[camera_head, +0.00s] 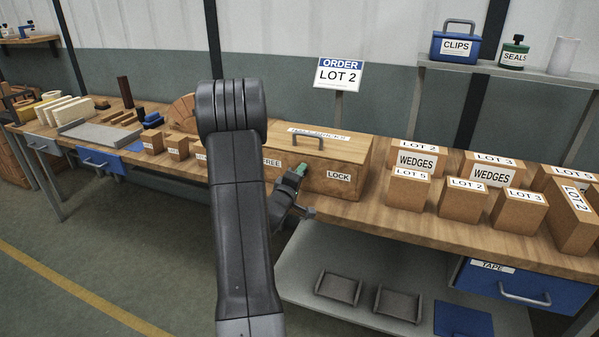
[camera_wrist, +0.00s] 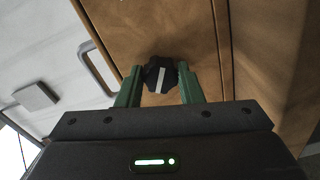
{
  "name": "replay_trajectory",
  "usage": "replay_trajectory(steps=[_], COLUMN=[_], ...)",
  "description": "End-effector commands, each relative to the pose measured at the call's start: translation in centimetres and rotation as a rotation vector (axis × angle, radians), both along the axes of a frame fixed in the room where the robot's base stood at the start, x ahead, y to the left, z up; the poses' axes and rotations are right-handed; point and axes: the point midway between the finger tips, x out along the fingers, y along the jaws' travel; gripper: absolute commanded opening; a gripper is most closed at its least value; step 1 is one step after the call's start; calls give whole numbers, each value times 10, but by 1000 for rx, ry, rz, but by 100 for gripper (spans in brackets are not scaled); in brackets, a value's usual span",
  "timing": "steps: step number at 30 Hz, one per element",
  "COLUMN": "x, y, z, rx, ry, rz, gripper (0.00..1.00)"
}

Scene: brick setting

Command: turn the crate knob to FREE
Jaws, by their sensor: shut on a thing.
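The wooden crate (camera_head: 345,160) with a lid handle stands on the bench in the head view. Its front carries a FREE label (camera_head: 271,162) at left and a LOCK label (camera_head: 339,176) at right. My gripper (camera_head: 300,171) is at the crate front between the two labels, and it hides the knob there. In the wrist view the dark knob (camera_wrist: 160,72) with a white pointer line sits between the green fingers of my gripper (camera_wrist: 160,84), which are shut on it. The line runs up and down in that view. I cannot tell which label it points to.
Small boxes stand left of the crate, and several LOT and WEDGES boxes (camera_head: 416,162) stand to its right. An ORDER LOT 2 sign (camera_head: 339,75) rises behind it. My arm covers part of the crate's left side. A lower shelf (camera_head: 318,262) lies beneath the bench.

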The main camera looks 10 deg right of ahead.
Motion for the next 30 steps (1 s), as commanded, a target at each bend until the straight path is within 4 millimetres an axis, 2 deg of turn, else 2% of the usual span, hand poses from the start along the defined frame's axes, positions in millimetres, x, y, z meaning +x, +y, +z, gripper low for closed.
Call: replay_trajectory(steps=[15,30], x=[0,0], y=[0,0], z=[1,0], rx=[-307,-379], ry=[207,256], rz=[1,1], gripper=[11,11])
